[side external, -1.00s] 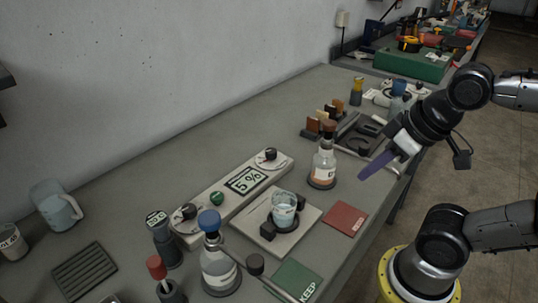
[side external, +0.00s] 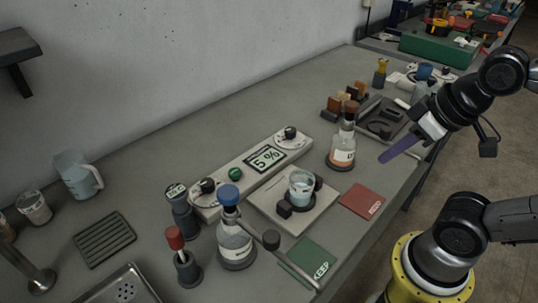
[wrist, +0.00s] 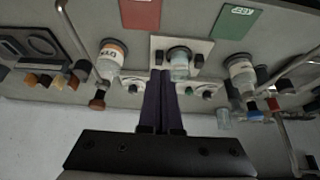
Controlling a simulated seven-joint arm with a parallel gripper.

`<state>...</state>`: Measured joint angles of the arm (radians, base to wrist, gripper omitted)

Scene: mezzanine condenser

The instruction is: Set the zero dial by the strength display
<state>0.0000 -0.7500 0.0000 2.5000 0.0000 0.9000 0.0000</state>
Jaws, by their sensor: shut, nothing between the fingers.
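A pale panel on the bench carries the strength display (side external: 265,158), which reads 5 %. A dark-knobbed dial (side external: 290,134) sits at the panel's right end and another dial (side external: 207,187) at its left end; I cannot read which is the zero dial. A green button (side external: 235,174) lies between the left dial and display. My gripper (side external: 382,160), with purple fingers, is shut and empty, in the air right of the brown-capped bottle, apart from the panel. In the wrist view the shut fingers (wrist: 161,73) hide the display, with dials on either side (wrist: 131,88) (wrist: 208,93).
A beaker (side external: 301,187) stands on a pale plate before the panel. The brown-capped bottle (side external: 342,148) and blue-capped bottle (side external: 235,242) flank it. A red mat (side external: 361,200) and green mat (side external: 307,260) lie in front. A bent rod (side external: 290,263) crosses near the green mat.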

